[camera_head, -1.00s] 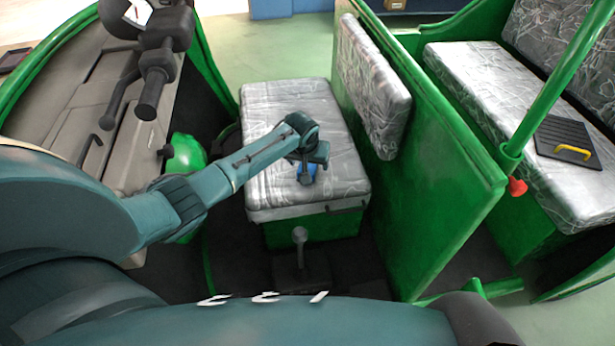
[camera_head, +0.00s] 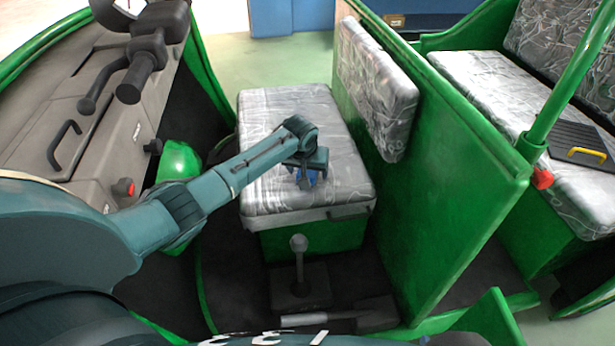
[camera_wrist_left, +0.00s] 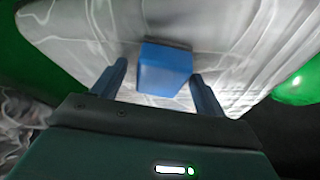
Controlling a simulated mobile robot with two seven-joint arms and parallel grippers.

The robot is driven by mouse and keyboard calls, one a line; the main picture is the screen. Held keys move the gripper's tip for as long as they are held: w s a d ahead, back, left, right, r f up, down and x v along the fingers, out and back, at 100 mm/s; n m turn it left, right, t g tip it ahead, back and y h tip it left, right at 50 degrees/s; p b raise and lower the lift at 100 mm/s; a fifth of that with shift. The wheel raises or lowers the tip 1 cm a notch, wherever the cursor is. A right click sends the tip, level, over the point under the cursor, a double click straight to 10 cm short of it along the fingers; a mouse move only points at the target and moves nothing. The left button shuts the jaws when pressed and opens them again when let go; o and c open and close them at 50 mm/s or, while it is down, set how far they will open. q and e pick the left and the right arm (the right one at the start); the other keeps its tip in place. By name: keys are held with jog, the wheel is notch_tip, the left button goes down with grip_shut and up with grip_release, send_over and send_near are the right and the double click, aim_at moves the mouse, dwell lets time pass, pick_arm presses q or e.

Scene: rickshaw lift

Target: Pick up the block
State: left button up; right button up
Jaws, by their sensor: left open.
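A blue block (camera_wrist_left: 165,70) lies on the grey patterned seat cushion (camera_head: 275,110). In the left wrist view it sits between the tips of my open left gripper (camera_wrist_left: 158,80), with a gap to each finger. In the head view my left gripper (camera_head: 306,180) is over the front middle of the seat, and it mostly hides the block (camera_head: 314,175). My right gripper is not in view.
A green partition (camera_head: 440,190) with a padded backrest (camera_head: 375,85) stands right of the seat. A lever (camera_head: 299,265) rises in front of it. The dashboard (camera_head: 85,125) with handlebar is at the left. A rear bench (camera_head: 500,90) is beyond the partition.

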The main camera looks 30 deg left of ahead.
pick_arm(q)
jog(key=shift+c, duration=0.2)
jog(key=c, duration=1.1)
jog(key=shift+r, duration=0.1)
jog(key=shift+r+p, duration=0.35)
jog(key=shift+p, duration=0.1)
notch_tip(320, 180, up, 4)
jog(key=p, duration=0.4)
notch_tip(320, 180, up, 4)
jog(key=p, duration=0.4)
jog(key=shift+f, duration=0.25)
jog(key=shift+r+p, duration=0.8)
jog(key=shift+p, duration=0.3)
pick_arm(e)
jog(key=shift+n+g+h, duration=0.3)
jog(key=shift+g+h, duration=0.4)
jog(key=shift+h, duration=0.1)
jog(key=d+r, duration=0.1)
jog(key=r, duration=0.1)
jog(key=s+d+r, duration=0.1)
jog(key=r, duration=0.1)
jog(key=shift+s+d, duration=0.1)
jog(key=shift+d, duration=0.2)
pick_arm(q)
jog(key=shift+d, duration=0.1)
